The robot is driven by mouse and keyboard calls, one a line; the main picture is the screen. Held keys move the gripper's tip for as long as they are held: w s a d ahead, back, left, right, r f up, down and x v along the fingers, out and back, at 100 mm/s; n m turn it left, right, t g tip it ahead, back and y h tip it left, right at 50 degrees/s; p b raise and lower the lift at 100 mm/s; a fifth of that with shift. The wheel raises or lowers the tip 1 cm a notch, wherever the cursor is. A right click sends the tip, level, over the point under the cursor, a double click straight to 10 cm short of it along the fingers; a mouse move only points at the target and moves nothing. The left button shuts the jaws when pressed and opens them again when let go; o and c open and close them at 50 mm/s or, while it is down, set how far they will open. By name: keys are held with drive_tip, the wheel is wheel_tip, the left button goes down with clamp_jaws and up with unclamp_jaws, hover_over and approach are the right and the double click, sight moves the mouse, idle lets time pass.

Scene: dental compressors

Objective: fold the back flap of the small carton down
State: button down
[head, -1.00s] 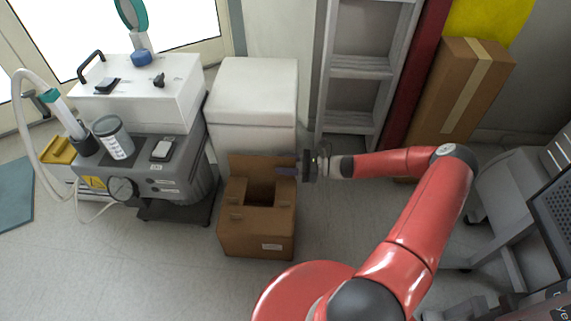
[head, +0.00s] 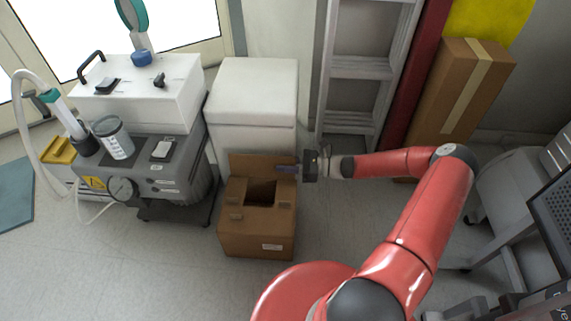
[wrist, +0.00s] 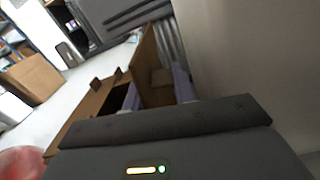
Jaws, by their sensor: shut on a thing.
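The small brown carton (head: 257,235) stands on the floor, its top open over a dark inside. Its back flap (head: 250,164) stands up along the rear edge, in front of a white cabinet. My gripper (head: 287,168) reaches in from the right and is shut on the right end of the back flap. In the wrist view the flap (wrist: 147,62) rises between my two pale purple fingers (wrist: 156,92), one on each side. The carton (wrist: 85,118) shows there partly, its near part hidden by my gripper's dark body.
A white cabinet (head: 255,95) stands close behind the carton. A grey compressor unit (head: 175,180) is to the left. A ladder (head: 358,95) and a tall taped carton (head: 462,95) lean behind my arm. The floor in front of the carton is open.

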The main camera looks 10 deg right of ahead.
sight(284, 188)
drive_tip(key=shift+s+r+n, duration=0.1)
drive_tip(key=shift+n, duration=0.2)
drive_tip(key=n, duration=0.1)
drive_tip(key=s+n+p, duration=0.1)
drive_tip(key=shift+s+a+r+n, duration=0.1)
drive_tip(key=shift+a+r+n, duration=0.1)
drive_tip(key=shift+n, duration=0.2)
drive_tip(key=n, duration=0.1)
drive_tip(key=s+n, duration=0.1)
drive_tip(key=n, duration=0.1)
drive_tip(key=shift+s+a+n, duration=0.2)
drive_tip(key=shift+n, duration=0.1)
drive_tip(key=n, duration=0.1)
drive_tip(key=s+n, duration=0.1)
drive_tip(key=n, duration=0.1)
drive_tip(key=shift+s+a+f+n, duration=0.2)
drive_tip(key=shift+a+f+n, duration=0.05)
drive_tip(key=shift+f+n, duration=0.1)
drive_tip(key=shift+s+a+f+n, duration=0.15)
drive_tip(key=shift+s+f+n, duration=0.2)
drive_tip(key=shift+n, duration=0.7)
drive_tip(key=shift+s+a+f+n, duration=0.1)
drive_tip(key=shift+s+f+n, duration=0.15)
drive_tip(key=shift+n, duration=0.75)
drive_tip(key=shift+s, duration=0.1)
drive_tip(key=c, duration=1.2)
unclamp_jaws()
